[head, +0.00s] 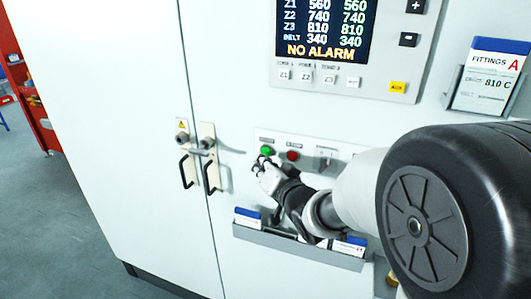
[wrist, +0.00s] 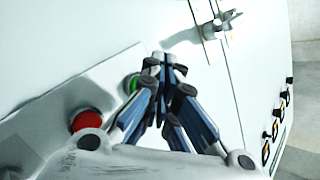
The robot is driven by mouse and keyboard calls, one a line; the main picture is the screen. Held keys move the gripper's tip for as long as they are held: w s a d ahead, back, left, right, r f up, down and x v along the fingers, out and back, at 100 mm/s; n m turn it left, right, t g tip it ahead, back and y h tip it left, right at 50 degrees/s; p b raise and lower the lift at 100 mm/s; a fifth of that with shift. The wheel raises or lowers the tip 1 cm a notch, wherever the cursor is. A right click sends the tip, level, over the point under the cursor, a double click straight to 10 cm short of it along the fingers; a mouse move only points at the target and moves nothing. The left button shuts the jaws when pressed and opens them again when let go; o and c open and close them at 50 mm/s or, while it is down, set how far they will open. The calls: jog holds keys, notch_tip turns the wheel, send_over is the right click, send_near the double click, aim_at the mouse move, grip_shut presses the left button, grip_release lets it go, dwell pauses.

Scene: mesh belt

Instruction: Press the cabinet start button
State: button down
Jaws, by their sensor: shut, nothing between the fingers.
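The cabinet (head: 130,110) is a large white metal housing with a small button panel on its front. The green start button (head: 267,150) sits at the panel's left, beside a red button (head: 293,156). In the wrist view the green button (wrist: 133,84) is partly hidden behind the fingers, and the red button (wrist: 86,121) shows at the left. My gripper (head: 262,163) is shut and empty, its tips just below the green button in the head view. In the wrist view my gripper (wrist: 160,62) has its fingertips together close to the green button; I cannot tell whether they touch it.
A display panel (head: 322,35) reading NO ALARM is above. Two black door handles (head: 187,171) and a latch (head: 205,145) stick out at the left. A grey card tray (head: 295,245) juts out below the buttons. A FITTINGS card holder (head: 488,75) hangs at the upper right.

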jog(key=shift+s, duration=0.1)
jog(key=s, duration=0.1)
jog(key=s+a+b, duration=0.1)
jog(key=s, duration=0.2)
jog(key=shift+s+a+b, duration=0.3)
jog(key=shift+a+b, duration=0.05)
dwell(0.3)
jog(key=s+d+f+g+h, duration=0.2)
jog(key=s+d+g+h, duration=0.3)
jog(key=s+d, duration=0.8)
jog(key=s+d+f+n+g+h, duration=0.1)
jog(key=s+d+g, duration=0.1)
jog(key=s, duration=0.7)
jog(key=s+d+f+n+g+h, duration=0.1)
jog(key=s+d+f+g, duration=0.1)
jog(key=s, duration=0.7)
jog(key=shift+s+f+g, duration=0.25)
jog(key=shift+s+g, duration=0.05)
jog(key=shift+g, duration=0.2)
